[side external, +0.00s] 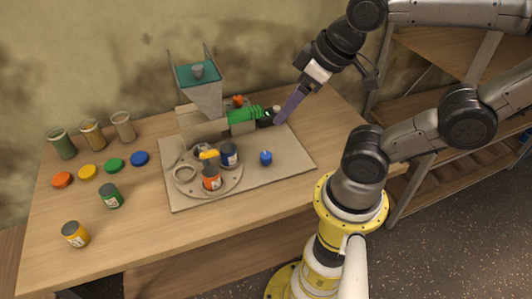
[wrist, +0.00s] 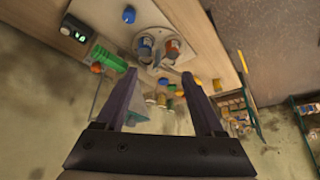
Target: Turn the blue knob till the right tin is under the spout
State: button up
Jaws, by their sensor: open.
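The blue knob (side external: 265,158) stands on the board to the right of the round turntable (side external: 184,190); it also shows near the top of the wrist view (wrist: 129,14). An orange-labelled tin (side external: 211,177) and a blue-labelled tin (side external: 229,155) stand on the turntable.
A green tin (side external: 110,196), a yellow tin (side external: 75,234), coloured lids (side external: 114,165) and several jars (side external: 92,134) stand at left. The board right of the knob is clear.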

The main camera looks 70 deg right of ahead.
jog(key=shift+o, duration=0.3)
jog(key=m+g, duration=0.6)
jog(key=m, duration=1.1)
send_over(266, 154)
notch_tip(266, 154, down, 13)
notch_tip(266, 154, down, 13)
jog(key=shift+r, duration=0.15)
